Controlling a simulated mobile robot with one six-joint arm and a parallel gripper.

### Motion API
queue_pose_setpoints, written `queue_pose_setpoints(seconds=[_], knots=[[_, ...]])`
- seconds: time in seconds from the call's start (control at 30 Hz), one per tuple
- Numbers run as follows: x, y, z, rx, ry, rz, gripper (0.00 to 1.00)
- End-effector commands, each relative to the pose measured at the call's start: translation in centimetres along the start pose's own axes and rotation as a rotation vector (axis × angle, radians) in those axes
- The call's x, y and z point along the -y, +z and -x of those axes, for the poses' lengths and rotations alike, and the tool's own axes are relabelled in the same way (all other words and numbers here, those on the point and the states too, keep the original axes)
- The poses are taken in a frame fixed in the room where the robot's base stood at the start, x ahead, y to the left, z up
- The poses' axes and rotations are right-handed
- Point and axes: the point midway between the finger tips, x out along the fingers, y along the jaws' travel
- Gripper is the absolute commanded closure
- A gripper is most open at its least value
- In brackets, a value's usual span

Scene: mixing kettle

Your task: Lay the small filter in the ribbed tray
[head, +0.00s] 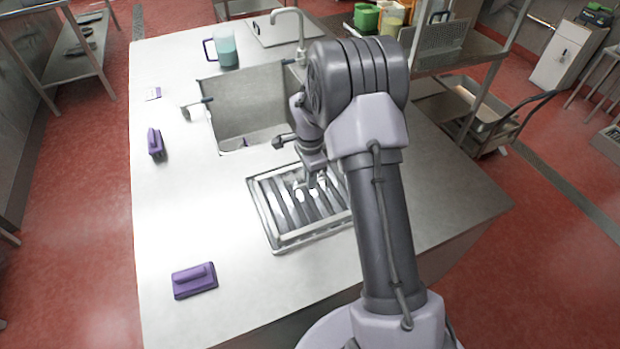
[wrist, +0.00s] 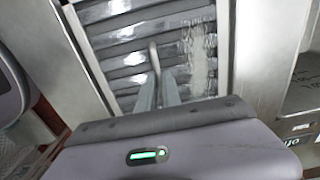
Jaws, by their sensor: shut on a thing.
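The ribbed tray (head: 262,214) is a metal frame with slanted slats, set in the steel counter before the sink. My gripper (head: 308,185) is low over its middle, partly hidden by my arm. In the wrist view, my gripper (wrist: 158,92) is shut on a thin grey upright piece (wrist: 153,52), which looks like the small filter's handle. Grey ribs with bright glints fill the space below and around it. I cannot tell the filter's outline from the tray's ribs, nor whether the filter touches the tray.
The counter's left side is mostly clear. A shelf unit (head: 470,48) stands at back right.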

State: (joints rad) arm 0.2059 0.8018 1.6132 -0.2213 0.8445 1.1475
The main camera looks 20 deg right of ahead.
Motion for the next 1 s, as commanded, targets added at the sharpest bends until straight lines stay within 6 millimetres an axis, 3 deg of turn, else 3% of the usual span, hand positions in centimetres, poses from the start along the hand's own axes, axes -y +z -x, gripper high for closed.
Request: queue_pose_setpoints(seconds=[0.23, 0.3, 0.4, 0.6, 0.73, 1.0], knots=[[0.00, 0.00, 0.03, 0.000, 0.000, 0.000, 1.00], [-0.01, 0.00, 0.03, 0.000, 0.000, 0.000, 0.81], [-0.01, 0.00, 0.02, 0.000, 0.000, 0.000, 0.66], [-0.02, 0.00, 0.00, 0.000, 0.001, 0.000, 0.66], [-0.07, 0.01, -0.06, 0.000, 0.002, 0.000, 0.44], [-0.04, 0.01, -0.02, 0.000, 0.001, 0.000, 0.44]])
